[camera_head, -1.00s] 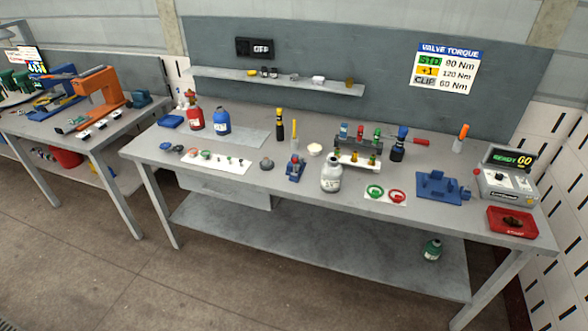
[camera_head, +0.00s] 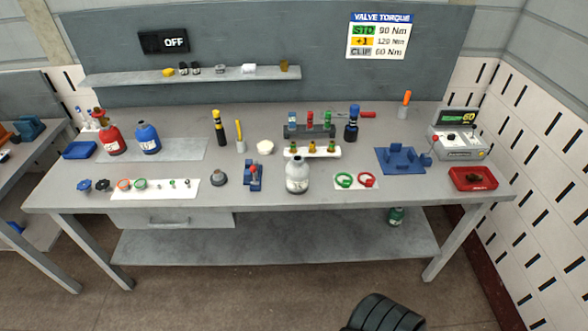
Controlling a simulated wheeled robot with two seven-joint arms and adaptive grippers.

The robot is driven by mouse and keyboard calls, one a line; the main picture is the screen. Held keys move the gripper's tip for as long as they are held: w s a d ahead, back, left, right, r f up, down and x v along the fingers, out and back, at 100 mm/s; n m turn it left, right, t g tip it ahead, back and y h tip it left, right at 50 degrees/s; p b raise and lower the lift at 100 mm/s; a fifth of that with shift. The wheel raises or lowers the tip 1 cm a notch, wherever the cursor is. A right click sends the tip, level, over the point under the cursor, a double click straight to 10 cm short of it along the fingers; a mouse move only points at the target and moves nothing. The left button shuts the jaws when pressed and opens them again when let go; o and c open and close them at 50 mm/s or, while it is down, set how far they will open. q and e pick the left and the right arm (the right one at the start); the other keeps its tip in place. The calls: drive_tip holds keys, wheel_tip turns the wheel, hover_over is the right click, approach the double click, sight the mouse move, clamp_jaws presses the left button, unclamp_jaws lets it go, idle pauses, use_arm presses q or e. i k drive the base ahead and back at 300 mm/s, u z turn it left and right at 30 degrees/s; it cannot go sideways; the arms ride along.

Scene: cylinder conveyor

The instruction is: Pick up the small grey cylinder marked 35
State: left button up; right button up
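A small grey cylinder (camera_head: 297,174) with a pale label and a dark neck stands upright on the workbench, near its front edge and a little right of the middle. The marking on its label is too small to read. Neither of my grippers shows clearly in the head view.
The grey workbench (camera_head: 270,197) holds red (camera_head: 110,139) and blue (camera_head: 148,139) bottles, a blue fixture (camera_head: 400,160), a red tray (camera_head: 473,178) and a tester (camera_head: 460,143). A green cylinder (camera_head: 396,216) stands on the lower shelf (camera_head: 280,250). A black ribbed shape (camera_head: 385,313), unclear, is at the bottom.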

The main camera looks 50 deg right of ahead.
sight(296, 170)
drive_tip(key=z, duration=0.45)
drive_tip(key=i, duration=0.65)
drive_tip(key=z, duration=0.7)
